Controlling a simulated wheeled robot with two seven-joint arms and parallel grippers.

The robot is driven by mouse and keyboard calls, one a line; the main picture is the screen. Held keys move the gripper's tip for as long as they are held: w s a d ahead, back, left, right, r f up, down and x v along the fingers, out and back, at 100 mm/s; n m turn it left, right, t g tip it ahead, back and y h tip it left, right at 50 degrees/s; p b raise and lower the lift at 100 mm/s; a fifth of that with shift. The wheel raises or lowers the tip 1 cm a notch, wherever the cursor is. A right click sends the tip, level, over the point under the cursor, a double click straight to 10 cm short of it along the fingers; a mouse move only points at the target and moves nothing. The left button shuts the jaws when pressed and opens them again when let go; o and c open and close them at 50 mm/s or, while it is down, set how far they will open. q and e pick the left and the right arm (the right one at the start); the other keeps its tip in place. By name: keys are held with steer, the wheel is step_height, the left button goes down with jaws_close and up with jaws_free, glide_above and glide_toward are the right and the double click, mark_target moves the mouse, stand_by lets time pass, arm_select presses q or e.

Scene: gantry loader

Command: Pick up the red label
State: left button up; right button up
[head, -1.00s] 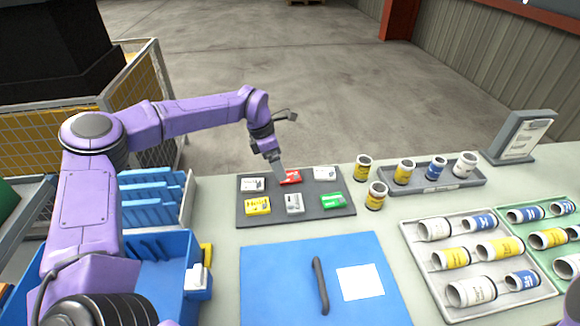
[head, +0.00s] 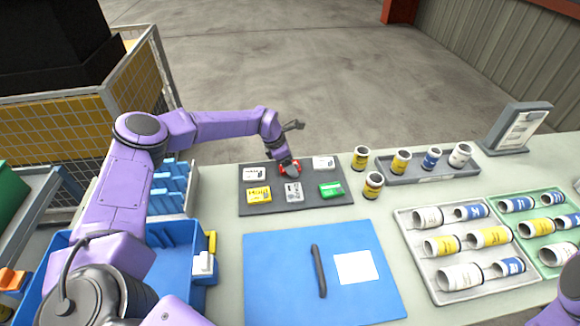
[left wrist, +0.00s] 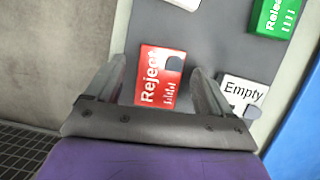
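The red label (left wrist: 162,75) reads "Reject" and lies on the dark grey mat (left wrist: 219,35). In the head view the red label (head: 283,168) is partly hidden behind my left gripper (head: 289,167). In the left wrist view my left gripper (left wrist: 160,85) is open, with one finger on each side of the red label. I cannot tell whether the fingers touch it. At the lower right edge of the head view only a purple part of mine shows; my right gripper is not in view.
Around the red label lie white labels (head: 255,174), a yellow label (head: 259,195), a grey-white label (head: 293,192) and a green label (head: 330,189). A blue board (head: 280,290) lies in front. Cans and trays (head: 400,215) stand to the right.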

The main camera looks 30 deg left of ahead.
arm_select(q)
steer(key=shift+a, duration=0.1)
steer(key=c, duration=1)
